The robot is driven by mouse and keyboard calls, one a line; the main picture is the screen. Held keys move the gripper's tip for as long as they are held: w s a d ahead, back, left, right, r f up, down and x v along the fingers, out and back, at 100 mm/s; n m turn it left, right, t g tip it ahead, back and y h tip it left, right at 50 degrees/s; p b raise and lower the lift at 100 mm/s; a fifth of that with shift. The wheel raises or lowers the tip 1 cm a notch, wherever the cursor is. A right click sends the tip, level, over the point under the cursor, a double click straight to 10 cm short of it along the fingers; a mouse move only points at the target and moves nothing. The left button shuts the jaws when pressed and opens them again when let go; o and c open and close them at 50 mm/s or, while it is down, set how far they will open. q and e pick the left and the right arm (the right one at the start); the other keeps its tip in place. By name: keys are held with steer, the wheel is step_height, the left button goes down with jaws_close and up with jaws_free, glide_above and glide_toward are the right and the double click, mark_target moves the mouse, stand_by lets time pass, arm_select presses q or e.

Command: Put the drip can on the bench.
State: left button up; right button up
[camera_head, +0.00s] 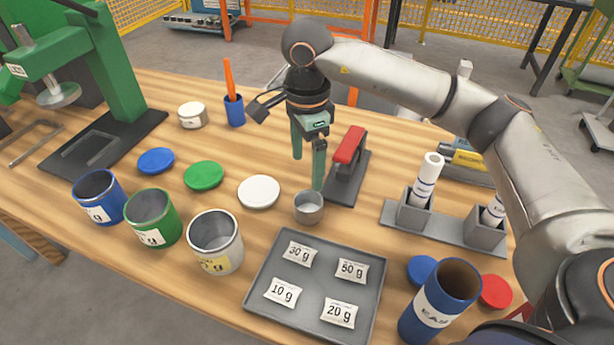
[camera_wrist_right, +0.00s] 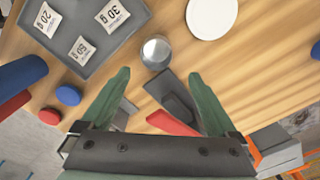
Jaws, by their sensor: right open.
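The drip can, which I take to be the small grey metal cup (camera_head: 308,207), stands upright on the wooden bench (camera_head: 340,220), just behind the grey tray. It also shows in the right wrist view (camera_wrist_right: 156,52), ahead of the fingertips and roughly midway between them. My right gripper (camera_head: 308,172) is open, its two green fingers pointing down behind and above the cup. Nothing is between the fingers; the right wrist view also shows them spread (camera_wrist_right: 158,78). My left gripper is not in view.
A red-handled sealer-like tool (camera_head: 347,160) stands close right of the fingers. A grey tray (camera_head: 255,290) with several weight packets lies in front. A white lid (camera_head: 258,192) and open blue, green and white cans (camera_head: 216,245) are left. A tube rack (camera_head: 450,228) is right.

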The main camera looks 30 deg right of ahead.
steer(key=shift+r, duration=0.35)
steer(key=shift+c, duration=0.7)
steer(key=shift+r+m+p, duration=0.2)
steer(key=shift+m+p, duration=0.1)
steer(key=shift+c, duration=0.4)
steer(key=m+p, duration=0.5)
steer(key=m, duration=0.6)
glide_toward(310, 203)
steer(key=s, duration=0.1)
steer(key=s+a, duration=0.1)
steer(key=shift+s+a+f, duration=0.15)
steer(key=shift+s+a, duration=0.05)
steer(key=shift+s, duration=0.1)
steer(key=shift+f, duration=3.1)
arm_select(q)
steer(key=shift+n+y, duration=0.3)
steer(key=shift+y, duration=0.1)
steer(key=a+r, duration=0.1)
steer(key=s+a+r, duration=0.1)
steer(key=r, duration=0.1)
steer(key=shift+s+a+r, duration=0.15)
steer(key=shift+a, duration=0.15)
arm_select(e)
steer(key=shift+c, duration=0.2)
